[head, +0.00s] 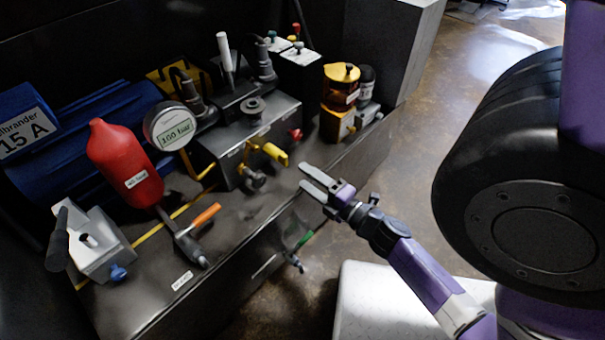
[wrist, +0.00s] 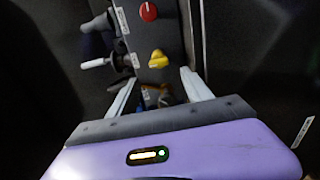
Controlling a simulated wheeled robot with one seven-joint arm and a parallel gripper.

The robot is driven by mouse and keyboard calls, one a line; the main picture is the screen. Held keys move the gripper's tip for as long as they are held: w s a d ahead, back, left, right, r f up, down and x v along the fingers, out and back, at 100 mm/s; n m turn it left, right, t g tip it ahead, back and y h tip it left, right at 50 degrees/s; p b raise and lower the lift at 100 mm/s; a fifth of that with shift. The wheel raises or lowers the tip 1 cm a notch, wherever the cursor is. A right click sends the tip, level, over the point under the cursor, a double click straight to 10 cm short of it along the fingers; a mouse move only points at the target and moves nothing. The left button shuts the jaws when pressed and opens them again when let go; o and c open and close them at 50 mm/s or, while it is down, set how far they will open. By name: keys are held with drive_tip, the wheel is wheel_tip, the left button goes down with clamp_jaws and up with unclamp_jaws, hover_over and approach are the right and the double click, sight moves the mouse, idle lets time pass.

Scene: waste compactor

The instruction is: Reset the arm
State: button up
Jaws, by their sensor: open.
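My gripper (head: 318,182) is open and empty in the head view. It hangs near the front edge of the dark machine bench (head: 150,290), at the lower right of the yellow valve handle (head: 274,153). The purple arm reaches to it from the lower right. In the wrist view the two fingers of my gripper (wrist: 160,95) are spread wide, with a yellow knob (wrist: 158,59) and a red knob (wrist: 148,12) visible beyond them. I see nothing held between the fingers.
On the bench stand a red bottle (head: 125,165), a pressure gauge (head: 170,126), an orange-handled valve (head: 205,215) and a yellow-capped unit (head: 341,90). A green-handled valve (head: 304,239) sticks out of the bench front below my gripper. Open floor (head: 440,120) lies to the right.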

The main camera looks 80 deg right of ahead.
idle(0.6)
drive_tip(key=w+a+r+m+y, duration=0.2)
drive_tip(key=a+r+m, duration=0.5)
drive_tip(key=a+m, duration=0.45)
drive_tip(key=s+a+r+y, duration=0.2)
drive_tip(key=s+a+y, duration=0.15)
drive_tip(key=a, duration=0.65)
drive_tip(key=s+a+r+y, duration=0.2)
drive_tip(key=s+a+y, duration=0.15)
drive_tip(key=a, duration=0.55)
wheel_tip(320, 180, up, 27)
drive_tip(key=p, duration=2.6)
drive_tip(key=shift+w+f+g+p, duration=0.2)
drive_tip(key=shift+w+g+p, duration=0.1)
drive_tip(key=shift+w+p, duration=0.1)
